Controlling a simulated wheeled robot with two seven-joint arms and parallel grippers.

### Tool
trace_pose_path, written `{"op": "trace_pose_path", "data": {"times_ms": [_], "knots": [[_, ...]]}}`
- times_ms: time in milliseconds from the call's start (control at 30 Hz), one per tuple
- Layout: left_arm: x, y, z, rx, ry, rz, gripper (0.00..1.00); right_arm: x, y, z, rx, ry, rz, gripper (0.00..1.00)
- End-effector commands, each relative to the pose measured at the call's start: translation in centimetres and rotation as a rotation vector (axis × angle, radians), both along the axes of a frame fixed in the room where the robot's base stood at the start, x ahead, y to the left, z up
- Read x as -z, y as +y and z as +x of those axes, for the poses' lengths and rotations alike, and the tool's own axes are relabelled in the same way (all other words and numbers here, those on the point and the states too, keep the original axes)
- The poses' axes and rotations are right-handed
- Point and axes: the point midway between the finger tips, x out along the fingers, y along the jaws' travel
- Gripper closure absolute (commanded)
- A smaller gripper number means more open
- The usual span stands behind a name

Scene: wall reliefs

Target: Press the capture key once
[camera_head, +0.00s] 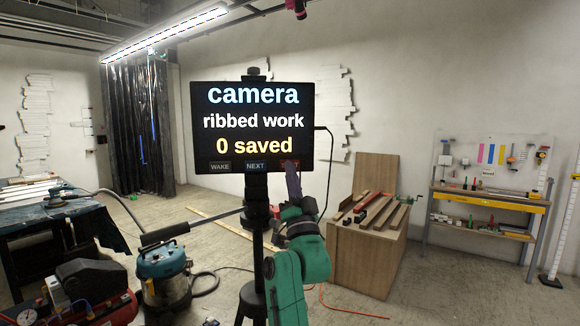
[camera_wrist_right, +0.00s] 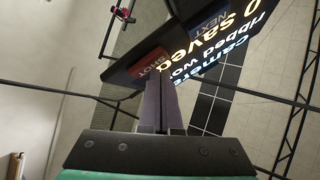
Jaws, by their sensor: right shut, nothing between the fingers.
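A black screen (camera_head: 252,132) on a stand reads "camera", "ribbed work" and "0 saved". Along its lower edge are a grey WAKE key (camera_head: 220,167), a blue NEXT key (camera_head: 255,166) and a red key at the right. In the right wrist view the red key (camera_wrist_right: 147,62) reads SHOT. My right gripper (camera_head: 292,170) is shut and empty, its purple fingers pointing up at the red key and partly covering it. In the right wrist view the fingertips (camera_wrist_right: 158,84) end just below that key; I cannot tell whether they touch. My left gripper is out of view.
The screen stands on a black tripod (camera_head: 257,220). A wooden crate (camera_head: 365,250) with timber pieces is to the right, and a workbench (camera_head: 485,200) stands farther right. A blue vacuum (camera_head: 165,270) and a draped table (camera_head: 60,225) are at the left.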

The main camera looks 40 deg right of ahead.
Motion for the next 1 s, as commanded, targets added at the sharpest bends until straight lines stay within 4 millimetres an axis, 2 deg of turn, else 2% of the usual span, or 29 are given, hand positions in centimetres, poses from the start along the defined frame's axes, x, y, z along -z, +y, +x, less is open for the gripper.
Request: {"op": "trace_pose_path", "data": {"times_ms": [567,1000], "knots": [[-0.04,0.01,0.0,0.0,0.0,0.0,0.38,-0.06,-0.38,0.59,0.0,0.0,0.0,1.0],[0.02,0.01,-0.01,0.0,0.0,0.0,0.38,0.05,0.05,-0.02,-0.001,0.0,0.001,1.0]]}}
